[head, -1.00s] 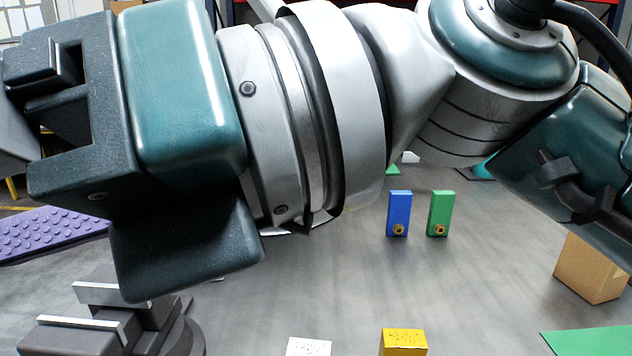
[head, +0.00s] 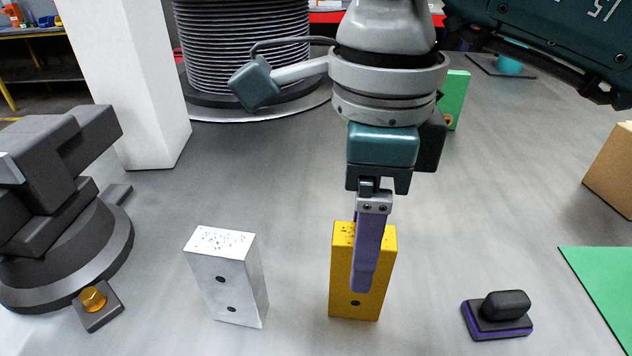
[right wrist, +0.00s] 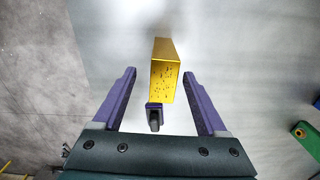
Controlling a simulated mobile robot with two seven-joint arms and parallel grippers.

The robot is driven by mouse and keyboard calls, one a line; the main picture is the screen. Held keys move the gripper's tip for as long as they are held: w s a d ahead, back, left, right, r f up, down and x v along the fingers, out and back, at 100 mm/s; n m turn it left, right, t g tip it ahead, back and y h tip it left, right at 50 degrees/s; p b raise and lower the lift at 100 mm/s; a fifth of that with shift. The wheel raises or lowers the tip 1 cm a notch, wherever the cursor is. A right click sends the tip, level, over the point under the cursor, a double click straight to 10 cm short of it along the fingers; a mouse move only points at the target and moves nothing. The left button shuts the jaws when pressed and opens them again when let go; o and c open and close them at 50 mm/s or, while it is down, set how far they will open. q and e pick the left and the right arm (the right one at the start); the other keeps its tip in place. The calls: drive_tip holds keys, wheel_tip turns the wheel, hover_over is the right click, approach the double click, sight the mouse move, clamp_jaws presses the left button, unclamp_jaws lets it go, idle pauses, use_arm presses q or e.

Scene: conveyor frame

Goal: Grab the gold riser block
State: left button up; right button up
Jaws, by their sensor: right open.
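The gold riser block (head: 341,295) stands upright on the grey surface in the head view, with dark specks on top and a dark hole low on its front. My right gripper (head: 364,275) points down over it; one purple finger covers part of the front face, and the other finger is hidden. In the right wrist view the gripper (right wrist: 158,76) is open, with the gold block (right wrist: 163,65) between the finger directions, nearer the right finger. I cannot tell whether a finger touches it. My left gripper is not in view.
A white block (head: 225,282) stands left of the gold one. A black-and-purple pad (head: 499,317) lies to the right. A dark vise (head: 60,215), white post (head: 135,80) and cable reel (head: 240,50) stand around. A cardboard box (head: 612,170) and green mat (head: 600,285) are at right.

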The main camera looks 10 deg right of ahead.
wheel_tip(320, 180, down, 4)
drive_tip(key=shift+w+d+f, duration=0.15)
drive_tip(key=shift+f, duration=0.1)
drive_tip(key=shift+c, duration=0.3)
clamp_jaws()
drive_tip(key=shift+r, duration=0.1)
idle(0.9)
